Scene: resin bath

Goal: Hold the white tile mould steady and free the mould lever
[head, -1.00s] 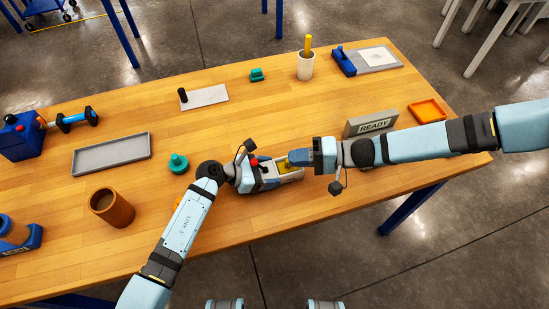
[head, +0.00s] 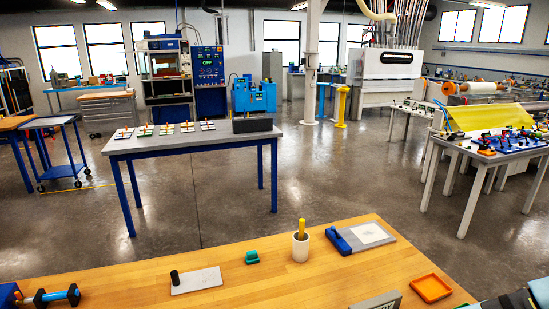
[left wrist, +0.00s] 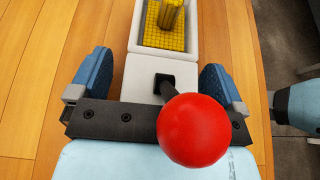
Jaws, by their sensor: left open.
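In the left wrist view, the white tile mould (left wrist: 138,72) stretches away from my left gripper (left wrist: 155,88). A yellow gridded piece with an upright yellow grip (left wrist: 170,15) sits in its tray. The mould lever (left wrist: 193,130) has a large red ball on a short dark stem, set in a black square at the mould's near end. My left gripper is open, one blue finger on each side of the mould's near end. I cannot tell whether the fingers touch it. My right gripper is not in view. The head view shows neither mould nor lever.
Open floor lies beyond.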

